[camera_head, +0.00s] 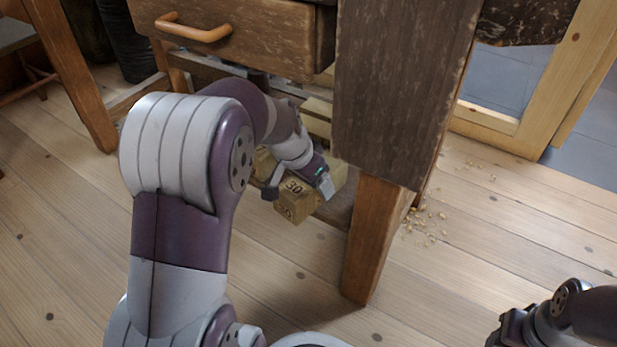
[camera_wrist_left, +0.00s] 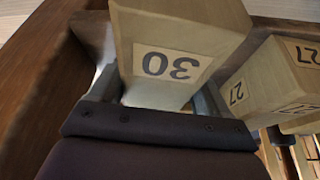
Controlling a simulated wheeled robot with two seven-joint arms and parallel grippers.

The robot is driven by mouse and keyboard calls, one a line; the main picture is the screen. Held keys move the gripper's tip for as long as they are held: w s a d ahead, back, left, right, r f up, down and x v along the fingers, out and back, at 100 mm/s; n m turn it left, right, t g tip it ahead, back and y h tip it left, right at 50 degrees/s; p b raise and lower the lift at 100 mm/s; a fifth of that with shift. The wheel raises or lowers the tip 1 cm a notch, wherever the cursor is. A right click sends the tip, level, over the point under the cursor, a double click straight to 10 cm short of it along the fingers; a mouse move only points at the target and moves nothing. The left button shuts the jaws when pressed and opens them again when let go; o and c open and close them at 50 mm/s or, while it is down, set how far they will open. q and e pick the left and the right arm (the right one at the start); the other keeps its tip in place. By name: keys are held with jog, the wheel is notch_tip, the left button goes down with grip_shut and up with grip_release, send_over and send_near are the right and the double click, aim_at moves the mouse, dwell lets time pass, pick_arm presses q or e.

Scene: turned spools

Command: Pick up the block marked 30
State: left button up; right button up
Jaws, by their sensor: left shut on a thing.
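The block marked 30 (camera_head: 291,208) is a pale wooden block with dark numerals on a light label, seen low under the workbench. My left gripper (camera_head: 298,187) is shut on it, with one finger on either side. In the left wrist view the block (camera_wrist_left: 181,40) stands out upside down between the fingers of the same gripper (camera_wrist_left: 155,96). I cannot tell whether its underside touches the shelf. My right gripper (camera_head: 508,328) is at the bottom right of the head view, partly cut off; its jaws are unclear.
A block marked 27 (camera_wrist_left: 270,82) stands close beside the held block in the left wrist view. A bench leg (camera_head: 372,240) stands right of the block. Shavings (camera_head: 425,220) lie on the floor.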

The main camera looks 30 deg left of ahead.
pick_arm(q)
jog(key=shift+s+d, duration=0.25)
jog(key=shift+d, duration=0.05)
jog(key=o, duration=1.3)
jog(key=shift+c, duration=0.2)
pick_arm(e)
jog(key=shift+s+d+r, duration=0.1)
jog(key=shift+s+d, duration=0.05)
jog(key=shift+s, duration=0.2)
pick_arm(q)
jog(key=shift+r, duration=0.1)
pick_arm(e)
jog(key=shift+r, duration=0.1)
pick_arm(q)
jog(key=p+v, duration=0.8)
jog(key=v, duration=0.3)
jog(key=shift+r, duration=0.2)
jog(key=shift+s+a+r+p, duration=0.1)
jog(key=shift+s+r+p, duration=0.3)
jog(key=shift+r+p, duration=0.1)
pick_arm(e)
notch_tip(320, 180, up, 9)
